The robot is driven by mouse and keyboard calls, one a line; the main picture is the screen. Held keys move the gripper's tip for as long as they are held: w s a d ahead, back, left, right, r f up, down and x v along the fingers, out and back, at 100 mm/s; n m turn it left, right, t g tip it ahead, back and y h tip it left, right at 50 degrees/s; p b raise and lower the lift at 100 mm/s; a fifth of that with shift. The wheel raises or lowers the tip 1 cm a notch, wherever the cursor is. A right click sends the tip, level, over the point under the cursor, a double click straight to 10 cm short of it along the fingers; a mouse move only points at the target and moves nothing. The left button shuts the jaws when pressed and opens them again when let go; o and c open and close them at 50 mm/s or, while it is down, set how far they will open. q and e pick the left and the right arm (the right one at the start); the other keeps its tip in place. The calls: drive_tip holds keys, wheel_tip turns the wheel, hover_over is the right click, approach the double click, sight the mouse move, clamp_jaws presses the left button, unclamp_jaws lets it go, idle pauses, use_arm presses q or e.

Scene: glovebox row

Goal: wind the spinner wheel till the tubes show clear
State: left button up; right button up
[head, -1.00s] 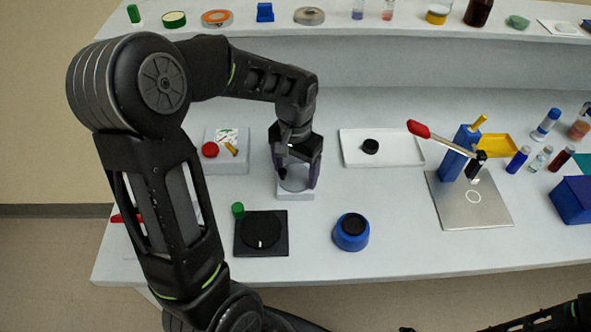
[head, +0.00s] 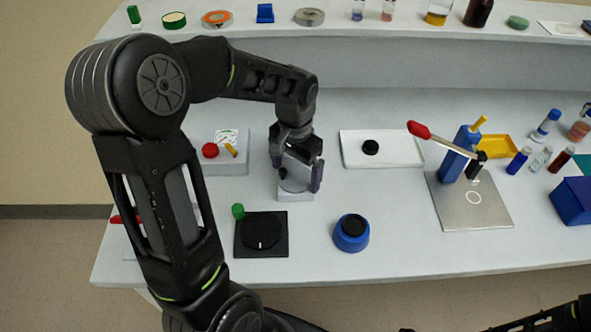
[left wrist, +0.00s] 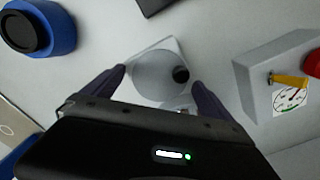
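A round grey wheel (head: 296,182) with a black spot near its rim sits on a small white base; I take it for the spinner wheel. It also shows in the left wrist view (left wrist: 158,76). My left gripper (head: 298,178) is over it, pointing down, its fingers spread on opposite sides of the wheel. In the left wrist view a narrow gap seems to show beside the wheel, so contact is unclear. No tubes can be made out inside the wheel. My right gripper is out of view.
Left of the wheel is a grey box (head: 236,166) with a dial, red button and yellow lever. In front are a black plate with a round disc (head: 261,232) and a blue round holder (head: 351,236). A white tray (head: 400,160) lies right.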

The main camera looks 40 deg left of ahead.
sight(295, 177)
use_arm(q)
drive_tip(key=shift+r, duration=0.15)
wheel_tip(295, 177, up, 8)
drive_tip(key=shift+f+b, duration=0.25)
drive_tip(key=shift+b, duration=0.1)
idle(0.4)
drive_tip(key=shift+f+n+b, duration=0.2)
drive_tip(key=shift+n+b, duration=0.1)
drive_tip(key=shift+b, duration=0.05)
drive_tip(key=n+b, duration=0.2)
drive_tip(key=shift+f+n, duration=0.15)
drive_tip(key=shift+n, duration=0.15)
drive_tip(key=shift+n+b, duration=0.35)
drive_tip(key=shift+n, duration=0.15)
drive_tip(key=shift+r, duration=0.35)
